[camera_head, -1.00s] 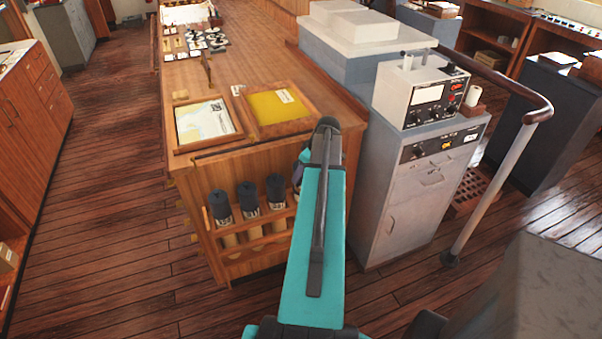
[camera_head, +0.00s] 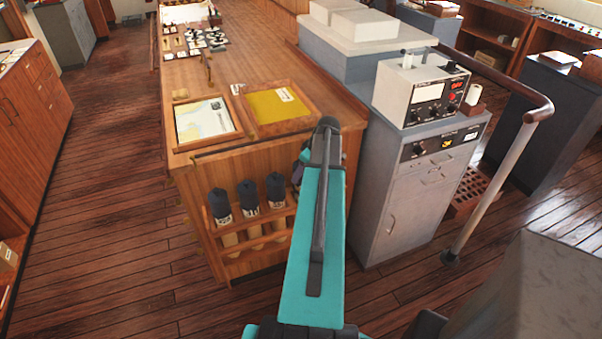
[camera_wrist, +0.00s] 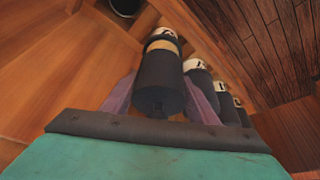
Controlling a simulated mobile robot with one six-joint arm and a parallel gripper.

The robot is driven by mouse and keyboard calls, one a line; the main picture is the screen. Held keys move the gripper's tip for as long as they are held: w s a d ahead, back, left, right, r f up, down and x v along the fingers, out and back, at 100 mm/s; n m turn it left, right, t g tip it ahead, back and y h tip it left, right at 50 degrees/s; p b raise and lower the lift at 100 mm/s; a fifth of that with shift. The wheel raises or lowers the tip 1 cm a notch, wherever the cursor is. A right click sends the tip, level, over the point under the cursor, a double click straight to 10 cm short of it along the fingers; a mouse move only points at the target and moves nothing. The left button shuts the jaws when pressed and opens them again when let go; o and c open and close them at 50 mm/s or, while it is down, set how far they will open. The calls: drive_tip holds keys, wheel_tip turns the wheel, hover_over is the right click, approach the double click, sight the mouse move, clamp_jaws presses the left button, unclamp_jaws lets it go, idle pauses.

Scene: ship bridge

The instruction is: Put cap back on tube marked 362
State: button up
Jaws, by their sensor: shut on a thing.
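My gripper (camera_wrist: 160,100) has its purple fingers shut on both sides of a dark cap (camera_wrist: 160,78) in the wrist view. Beyond the cap, in line with it, is a tube (camera_wrist: 163,46) with a tan band and a white label. The label's number is too small to read. I cannot tell whether the cap sits on the tube or just clear of it. In the head view my arm hides the gripper's hold and this tube. Three other dark-capped tubes (camera_head: 248,211) stand in the wooden rack (camera_head: 232,264) left of my arm.
The rack is on the end of a wooden chart table (camera_head: 257,69), with framed trays on top. A grey cabinet (camera_head: 405,190) with an instrument box (camera_head: 425,93) stands close on the right. A handrail (camera_head: 498,178) is beyond it. Wooden floor is open at left.

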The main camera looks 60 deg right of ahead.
drive_tip(key=shift+f+b, duration=0.45)
drive_tip(key=shift+b, duration=0.2)
idle(1.6)
idle(0.3)
drive_tip(key=o, duration=1.1)
drive_tip(key=shift+o, duration=0.6)
drive_tip(key=o, duration=0.4)
drive_tip(key=shift+r, duration=0.1)
drive_tip(key=shift+r+p, duration=1.5)
drive_tip(key=shift+r, duration=1.95)
